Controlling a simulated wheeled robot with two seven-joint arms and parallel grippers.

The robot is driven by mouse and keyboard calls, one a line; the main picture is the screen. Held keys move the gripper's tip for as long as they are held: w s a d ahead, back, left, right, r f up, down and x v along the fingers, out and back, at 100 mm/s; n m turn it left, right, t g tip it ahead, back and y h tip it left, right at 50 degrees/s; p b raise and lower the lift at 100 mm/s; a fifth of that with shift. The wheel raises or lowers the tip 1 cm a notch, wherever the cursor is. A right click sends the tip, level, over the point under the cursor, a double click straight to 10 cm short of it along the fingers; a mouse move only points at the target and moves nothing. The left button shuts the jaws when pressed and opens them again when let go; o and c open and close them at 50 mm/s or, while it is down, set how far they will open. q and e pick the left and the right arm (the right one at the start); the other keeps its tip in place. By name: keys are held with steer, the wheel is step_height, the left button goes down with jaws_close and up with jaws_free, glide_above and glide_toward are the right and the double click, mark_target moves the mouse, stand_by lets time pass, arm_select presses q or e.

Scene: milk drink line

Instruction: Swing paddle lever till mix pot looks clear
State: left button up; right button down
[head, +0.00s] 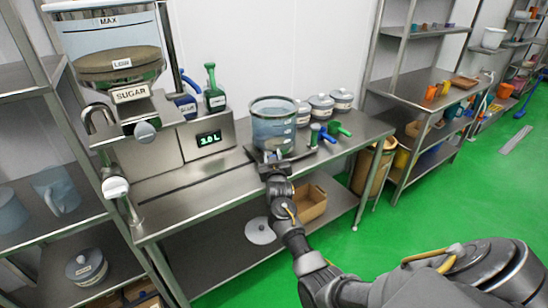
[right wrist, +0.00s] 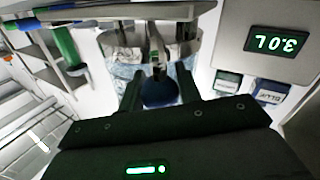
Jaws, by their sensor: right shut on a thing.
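The mix pot (head: 272,128) is a see-through vessel on a dark stand on the steel bench, with bluish, cloudy-looking liquid inside. It also shows in the right wrist view (right wrist: 187,68), where the picture is upside down. My right gripper (head: 274,160) is at the front of the pot's stand. In the right wrist view its two fingers (right wrist: 158,92) are closed on the dark blue knob of the paddle lever (right wrist: 159,93). The head view mostly hides the knob behind the gripper. My left gripper is in neither view.
A display (head: 208,138) reads 3.0 L left of the pot. A sugar hopper (head: 112,65) hangs at the left. Lidded grey pots (head: 321,107) stand behind right, with green and blue handled tools (head: 338,129) beside the pot. A cardboard box (head: 311,204) sits on the lower shelf.

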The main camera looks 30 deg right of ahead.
steer(key=c, duration=1)
jaws_free()
steer(key=b+v, duration=0.1)
steer(key=v, duration=0.9)
steer(key=shift+s+a, duration=0.25)
steer(key=shift+s, duration=0.1)
